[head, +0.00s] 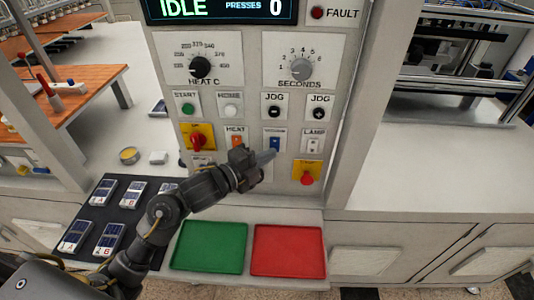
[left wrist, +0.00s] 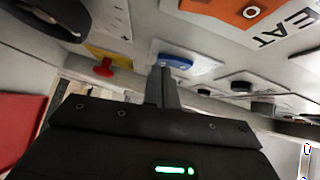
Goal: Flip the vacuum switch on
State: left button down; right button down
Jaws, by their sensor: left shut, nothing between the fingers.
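The vacuum switch is a blue rocker (head: 275,143) on a white plate, in the lower part of the upright control panel, between the orange heat switch (head: 237,142) and the lamp switch (head: 314,145). My left gripper (head: 269,157) is shut and empty, its fingertips just below the blue rocker. In the left wrist view the shut fingers (left wrist: 160,86) point up at the blue rocker (left wrist: 174,61) and overlap its edge. I cannot tell whether they touch it or which way it is tipped. My right gripper is not in view.
A red emergency knob (head: 306,178) on a yellow plate sits below right of the switch. A yellow-plated red rotary switch (head: 198,141) is at the left. A green tray (head: 209,247) and a red tray (head: 289,251) lie below the panel.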

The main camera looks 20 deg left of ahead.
pick_arm(q)
jog(key=shift+d, duration=0.1)
jog(key=b, duration=0.1)
jog(key=f+b, duration=0.1)
jog(key=b, duration=0.1)
jog(key=shift+w, duration=0.25)
jog(key=shift+s+r+p, duration=0.2)
jog(key=shift+r+p, duration=0.15)
jog(key=shift+p, duration=0.2)
jog(key=s+a+f, duration=0.1)
jog(key=s+a, duration=0.3)
jog(key=s, duration=0.8)
jog(key=shift+a+f, duration=0.15)
jog(key=shift+a, duration=0.1)
